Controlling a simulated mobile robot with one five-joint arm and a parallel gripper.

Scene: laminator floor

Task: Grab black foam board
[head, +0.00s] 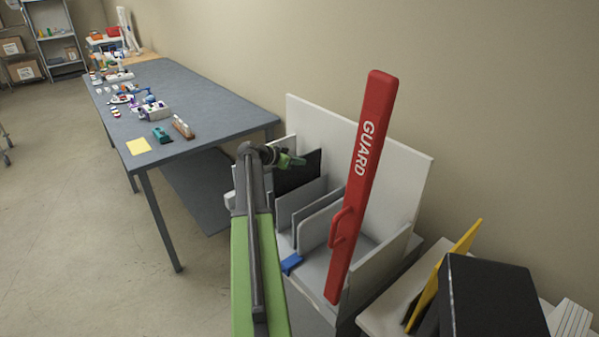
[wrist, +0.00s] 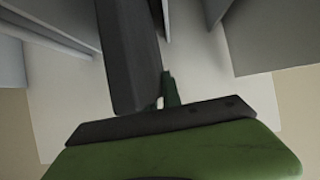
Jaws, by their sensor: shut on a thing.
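The black foam board (head: 298,174) stands upright in the white sorting rack, towards its left side, in the head view. My gripper (head: 291,161) is at the board's upper left edge and is shut on it. In the wrist view the dark board (wrist: 129,55) reaches down to my gripper (wrist: 167,95), next to a green finger. Its lower part is hidden behind a grey panel in the head view.
The white rack (head: 405,165) holds several grey and white panels. A red GUARD bar (head: 362,175) rises in front of its right part. A blue-grey table (head: 205,95) with small items stands left. A black box (head: 490,300) and yellow board (head: 440,272) are at lower right.

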